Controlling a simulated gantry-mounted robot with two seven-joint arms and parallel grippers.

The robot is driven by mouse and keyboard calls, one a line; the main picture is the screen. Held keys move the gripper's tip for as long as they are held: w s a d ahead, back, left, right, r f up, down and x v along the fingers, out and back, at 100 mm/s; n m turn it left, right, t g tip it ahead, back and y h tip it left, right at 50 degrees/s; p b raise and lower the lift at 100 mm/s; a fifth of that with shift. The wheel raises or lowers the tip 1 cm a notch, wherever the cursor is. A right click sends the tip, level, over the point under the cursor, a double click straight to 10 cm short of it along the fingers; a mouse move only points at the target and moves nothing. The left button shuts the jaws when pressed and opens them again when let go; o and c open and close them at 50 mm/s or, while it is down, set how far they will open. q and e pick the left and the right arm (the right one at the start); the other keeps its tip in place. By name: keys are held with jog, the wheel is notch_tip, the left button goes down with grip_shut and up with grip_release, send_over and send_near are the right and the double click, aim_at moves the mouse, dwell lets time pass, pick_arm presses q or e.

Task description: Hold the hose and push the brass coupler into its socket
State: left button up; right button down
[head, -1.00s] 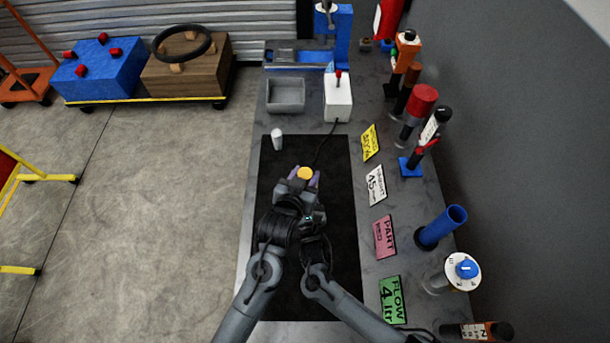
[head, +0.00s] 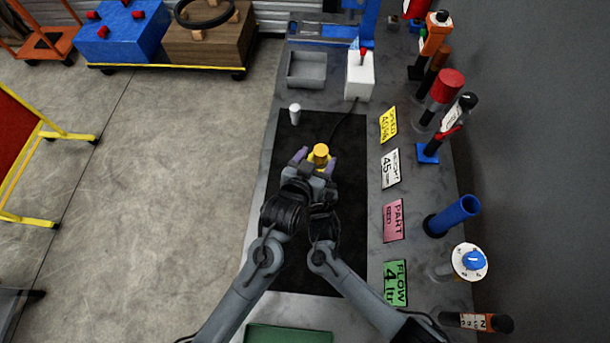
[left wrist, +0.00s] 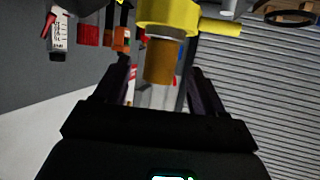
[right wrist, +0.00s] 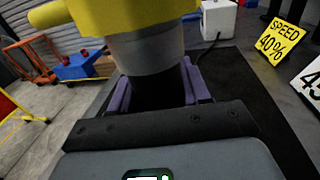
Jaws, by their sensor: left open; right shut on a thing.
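A yellow fitting (head: 320,162) stands over the dark mat in the head view. A brass-coloured cylinder (left wrist: 160,62) shows on it beyond a grey collar in the left wrist view, and I take it for the coupler. My left gripper (head: 315,160) is open, its fingers either side of the cylinder with gaps. In the right wrist view the fitting (right wrist: 125,15) has a grey collar (right wrist: 148,50) running down to my right gripper (right wrist: 152,92), which is shut on a dark part, apparently the hose. The fingers hide its lower end. I cannot make out the socket.
The dark mat (head: 345,215) has free room around the grippers. A white box (head: 359,77) with a black cable and a grey bin (head: 306,69) stand behind. A small white cylinder (head: 295,114) is at the mat's corner. Signs, bottles and a blue tube (head: 452,216) line the right side.

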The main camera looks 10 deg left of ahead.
pick_arm(q)
jog(key=v, duration=0.8)
jog(key=s+a+f+g+y, duration=0.2)
jog(key=s+a+f+g, duration=0.2)
jog(key=s+a, duration=0.5)
jog(key=s+a+f+n+g+y, duration=0.1)
jog(key=s+a+f+g+y, duration=0.1)
jog(key=s+a+f+g, duration=0.3)
jog(key=s+a+f, duration=0.2)
jog(key=s+a, duration=0.2)
jog(key=shift+s+a+n, duration=0.15)
jog(key=shift+a+n, duration=0.15)
